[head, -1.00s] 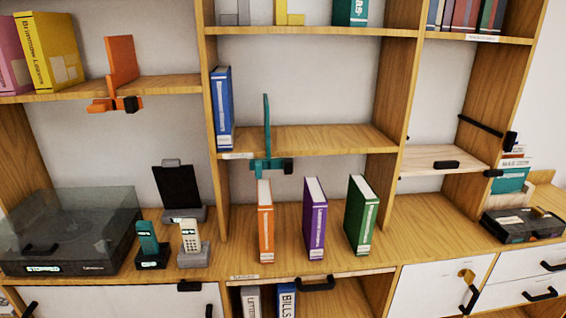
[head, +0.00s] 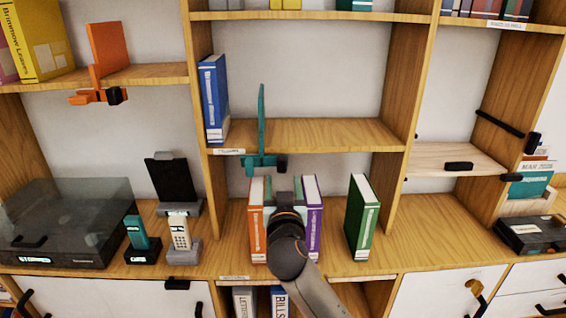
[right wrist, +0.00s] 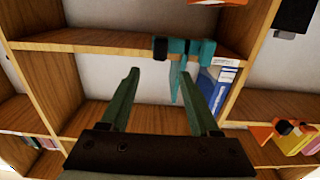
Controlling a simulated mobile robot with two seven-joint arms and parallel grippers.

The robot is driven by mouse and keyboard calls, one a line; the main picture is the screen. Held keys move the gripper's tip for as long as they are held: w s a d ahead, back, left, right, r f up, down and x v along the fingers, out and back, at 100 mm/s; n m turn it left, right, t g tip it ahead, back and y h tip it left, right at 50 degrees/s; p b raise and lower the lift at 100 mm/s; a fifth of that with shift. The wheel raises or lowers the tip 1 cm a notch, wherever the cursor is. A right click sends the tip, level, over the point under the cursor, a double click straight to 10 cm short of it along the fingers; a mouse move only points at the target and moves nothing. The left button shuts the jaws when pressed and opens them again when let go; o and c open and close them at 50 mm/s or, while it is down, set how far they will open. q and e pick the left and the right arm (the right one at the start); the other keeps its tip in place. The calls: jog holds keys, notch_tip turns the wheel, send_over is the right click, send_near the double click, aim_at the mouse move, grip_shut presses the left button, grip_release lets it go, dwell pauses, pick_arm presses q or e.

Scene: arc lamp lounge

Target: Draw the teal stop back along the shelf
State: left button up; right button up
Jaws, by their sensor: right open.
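The teal stop (head: 261,118) stands upright on the middle shelf (head: 330,134), its clamp and dark knob at the shelf's front edge. A gap separates it from the blue book (head: 212,98) at the shelf's left end. My right gripper (head: 284,188) is open and empty, below the shelf edge and just under the stop's clamp. In the right wrist view the stop (right wrist: 180,62) is at the fingertips, nearer the right-hand finger; I cannot tell if they touch. The blue book (right wrist: 215,82) shows beyond it. My left gripper is not in view.
Below, an orange book (head: 257,225) and a purple book (head: 313,215) stand close on either side of my right gripper; a green book (head: 361,218) stands further right. An orange stop (head: 106,60) sits on the left shelf. The middle shelf right of the teal stop is clear.

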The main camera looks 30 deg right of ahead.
aim_at(282, 165)
jog(key=p+x, duration=0.1)
jog(key=x, duration=0.8)
jog(key=shift+w+f, duration=0.1)
jog(key=shift+w, duration=0.05)
jog(key=shift+c, duration=0.2)
grip_shut()
dwell(1.0)
